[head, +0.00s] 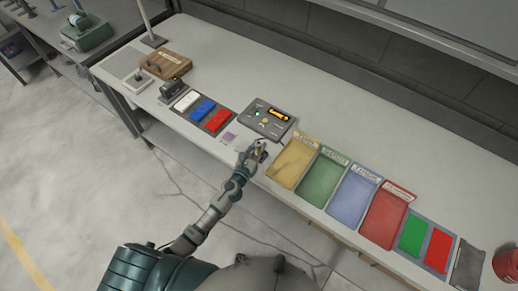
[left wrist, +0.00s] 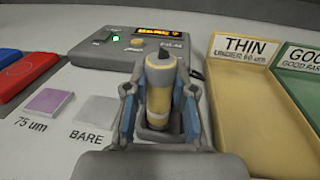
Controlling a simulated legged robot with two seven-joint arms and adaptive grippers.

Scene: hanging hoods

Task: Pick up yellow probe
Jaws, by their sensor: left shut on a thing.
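In the head view my left gripper (head: 254,152) is at the front of the bench, just below the grey gauge box (head: 266,117); the probe is too small there to make out. My right gripper does not show.
Yellow (head: 292,162), green (head: 319,178), blue (head: 352,193) and red (head: 387,215) trays lie right of the gripper. Purple (left wrist: 48,102) and bare (left wrist: 98,110) sample squares lie left. White, blue and red blocks (head: 203,107) sit further left, near a brown case (head: 166,64). The bench behind is clear.

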